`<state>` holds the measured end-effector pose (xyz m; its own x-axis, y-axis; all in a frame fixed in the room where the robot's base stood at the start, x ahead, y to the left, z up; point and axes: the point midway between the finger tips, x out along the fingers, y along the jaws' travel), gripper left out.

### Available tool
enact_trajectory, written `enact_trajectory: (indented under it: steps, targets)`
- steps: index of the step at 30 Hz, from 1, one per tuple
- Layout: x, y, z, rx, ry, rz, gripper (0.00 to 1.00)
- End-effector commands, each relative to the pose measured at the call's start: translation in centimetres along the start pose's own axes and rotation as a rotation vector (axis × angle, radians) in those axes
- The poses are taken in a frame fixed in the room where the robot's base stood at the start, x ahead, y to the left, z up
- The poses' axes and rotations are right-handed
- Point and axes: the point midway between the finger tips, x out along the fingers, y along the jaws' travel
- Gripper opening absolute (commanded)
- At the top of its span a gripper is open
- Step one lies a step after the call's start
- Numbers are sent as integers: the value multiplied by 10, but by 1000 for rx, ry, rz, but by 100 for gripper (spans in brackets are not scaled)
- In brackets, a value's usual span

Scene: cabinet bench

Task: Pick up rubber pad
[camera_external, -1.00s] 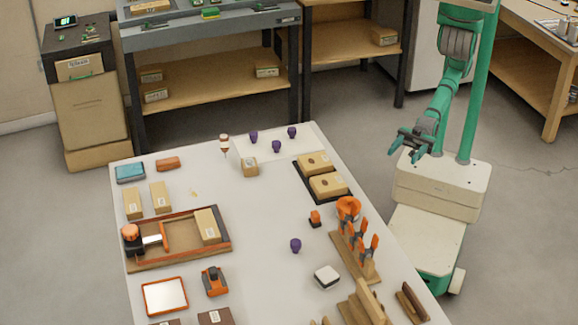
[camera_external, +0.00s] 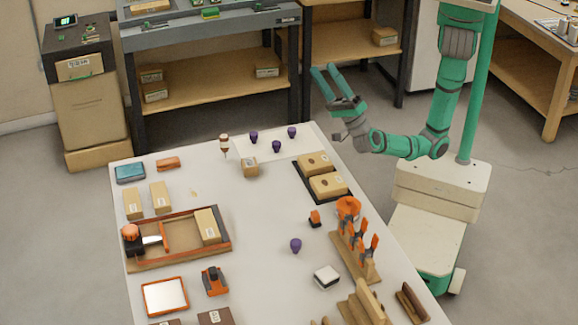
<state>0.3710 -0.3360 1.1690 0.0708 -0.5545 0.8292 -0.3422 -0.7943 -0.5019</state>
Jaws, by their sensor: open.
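No thing is plainly marked as the rubber pad. A small white block with a dark lower edge (camera_external: 327,277) lies on the front right part of the table and may be it, but I cannot tell for certain. My gripper (camera_external: 326,70) is open and empty. It is raised near the table's far right corner, with its two green fingers pointing up and left. It is well apart from the white block and from everything on the table.
The table (camera_external: 265,215) has bare room in its middle. Purple pieces (camera_external: 295,245) stand on it. A black tray with boxes (camera_external: 340,196) and a wooden rack of orange-handled tools (camera_external: 354,258) line the right side. A wooden tray (camera_external: 190,254) lies left.

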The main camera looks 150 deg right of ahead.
Motion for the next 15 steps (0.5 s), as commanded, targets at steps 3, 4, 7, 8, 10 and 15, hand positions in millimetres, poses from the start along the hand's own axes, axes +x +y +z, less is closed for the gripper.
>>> enact_trajectory:
  steps: [3,4,7,8,10,15]
  targets:
    - [23,24,-8,36,126,129,53]
    - [27,30,-10,43,155,162,53]
    - [37,54,-16,70,251,277,53]
    - [39,61,-17,79,276,314,53]
    - [40,78,-20,99,338,400,53]
    - [33,118,-20,147,475,625,53]
